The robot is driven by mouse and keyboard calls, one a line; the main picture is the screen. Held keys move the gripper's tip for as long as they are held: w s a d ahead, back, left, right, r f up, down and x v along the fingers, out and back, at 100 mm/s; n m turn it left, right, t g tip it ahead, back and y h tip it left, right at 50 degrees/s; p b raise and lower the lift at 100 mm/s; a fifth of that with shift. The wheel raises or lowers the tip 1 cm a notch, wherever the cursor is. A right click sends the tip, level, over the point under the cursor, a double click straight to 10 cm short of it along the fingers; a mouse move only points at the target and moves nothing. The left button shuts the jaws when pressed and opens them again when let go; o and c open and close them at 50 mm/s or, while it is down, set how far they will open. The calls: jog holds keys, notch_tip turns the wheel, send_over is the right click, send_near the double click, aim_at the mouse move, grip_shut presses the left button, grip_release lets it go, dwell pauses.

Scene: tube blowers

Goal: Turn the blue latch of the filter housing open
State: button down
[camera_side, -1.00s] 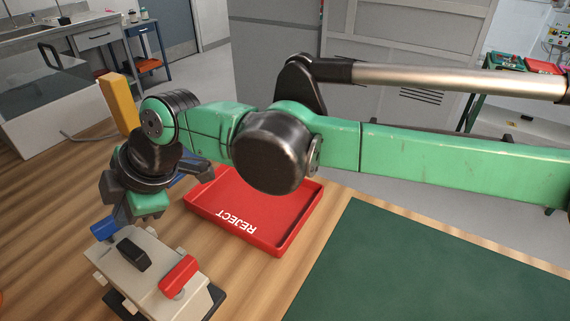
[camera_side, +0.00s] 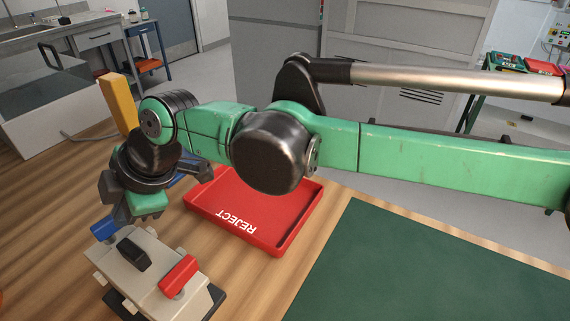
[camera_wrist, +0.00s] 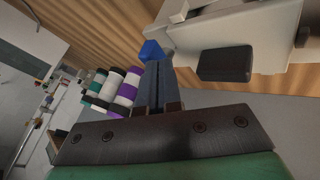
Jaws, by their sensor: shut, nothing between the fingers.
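The filter housing (camera_side: 140,272) is a beige block on a dark base, standing on the wooden table at the lower left of the side view. Its blue latch (camera_side: 103,230) is at the back left corner, a black latch (camera_side: 133,255) in the middle and a red latch (camera_side: 179,276) at the front right. My gripper (camera_side: 118,220) points down just above the blue latch. In the wrist view my gripper (camera_wrist: 153,68) has its fingers together, with the blue latch (camera_wrist: 152,50) right at their tips. I cannot tell whether they touch. The black latch (camera_wrist: 225,63) is to the right.
A red REJECT tray (camera_side: 278,235) lies behind and right of the housing. A green mat (camera_side: 430,265) covers the right of the table. A yellow upright block (camera_side: 118,103) shows behind my wrist. Several white, purple and green cylinders (camera_wrist: 115,88) show in the wrist view.

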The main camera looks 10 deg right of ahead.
jog(key=shift+s+a, duration=0.45)
jog(key=shift+s, duration=0.1)
jog(key=w+v, duration=0.1)
jog(key=v, duration=0.9)
jog(key=shift+n+g, duration=0.4)
jog(key=shift+n, duration=0.2)
jog(key=x, duration=0.7)
jog(key=d+x, duration=0.1)
jog(key=x, duration=0.2)
jog(key=shift+w+f, duration=0.1)
jog(key=shift+f, duration=0.45)
jog(key=shift+w+a, duration=0.25)
jog(key=shift+w, duration=0.45)
jog(key=shift+s, duration=0.1)
